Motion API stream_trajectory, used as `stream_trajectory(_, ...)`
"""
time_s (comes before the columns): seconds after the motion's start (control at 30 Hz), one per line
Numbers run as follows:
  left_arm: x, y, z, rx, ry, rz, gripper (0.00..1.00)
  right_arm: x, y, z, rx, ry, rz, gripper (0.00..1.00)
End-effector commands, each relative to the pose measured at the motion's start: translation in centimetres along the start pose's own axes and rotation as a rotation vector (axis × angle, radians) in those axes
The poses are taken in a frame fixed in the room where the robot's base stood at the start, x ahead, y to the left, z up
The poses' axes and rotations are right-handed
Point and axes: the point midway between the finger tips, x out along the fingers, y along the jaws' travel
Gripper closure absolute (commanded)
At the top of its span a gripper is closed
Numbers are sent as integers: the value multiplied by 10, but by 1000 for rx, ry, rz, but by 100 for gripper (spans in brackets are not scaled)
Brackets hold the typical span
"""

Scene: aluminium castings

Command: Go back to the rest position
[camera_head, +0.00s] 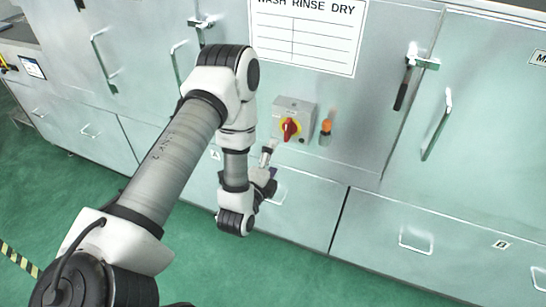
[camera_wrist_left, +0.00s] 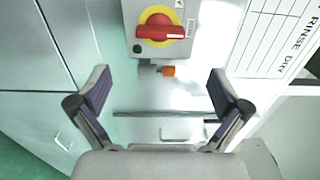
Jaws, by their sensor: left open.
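My left gripper (camera_head: 268,160) is in front of the cabinet front, just below and left of a grey switch box (camera_head: 296,108). In the left wrist view the two fingers of my left gripper (camera_wrist_left: 158,84) stand wide apart with nothing between them. The red rotary handle (camera_head: 291,129) on its yellow disc sits on the box; the red handle (camera_wrist_left: 163,31) also shows ahead of the fingers, apart from them. My left arm partly hides the gripper in the head view. My right gripper is not in view.
An orange-capped part (camera_head: 326,127) sticks out right of the box. Cabinet door handles (camera_head: 437,125) and drawer handles (camera_head: 416,240) stand out from the metal front. A white "WASH RINSE DRY" sign (camera_head: 308,35) hangs above. Green floor (camera_head: 280,275) in front is clear.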

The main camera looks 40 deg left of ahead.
Motion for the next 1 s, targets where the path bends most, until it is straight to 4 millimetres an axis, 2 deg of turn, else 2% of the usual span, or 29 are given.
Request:
stream_trajectory(0.57,-3,4,-1,3,3,5,0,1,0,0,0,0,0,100)
stream_trajectory(0.67,-13,20,-24,25,62,40,0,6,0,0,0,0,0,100)
stream_trajectory(0.77,-40,68,-52,-24,134,257,0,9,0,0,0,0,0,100)
stream_trajectory(0.83,-74,116,-67,-182,130,514,0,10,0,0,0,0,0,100)
stream_trajectory(0.87,-93,136,-71,-265,101,635,0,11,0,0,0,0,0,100)
stream_trajectory(0.9,-120,159,-73,-381,30,796,0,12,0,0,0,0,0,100)
stream_trajectory(0.97,-164,186,-71,-549,-129,1009,0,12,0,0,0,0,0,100)
stream_trajectory(1.0,-192,198,-68,-650,-263,1125,0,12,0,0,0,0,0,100)
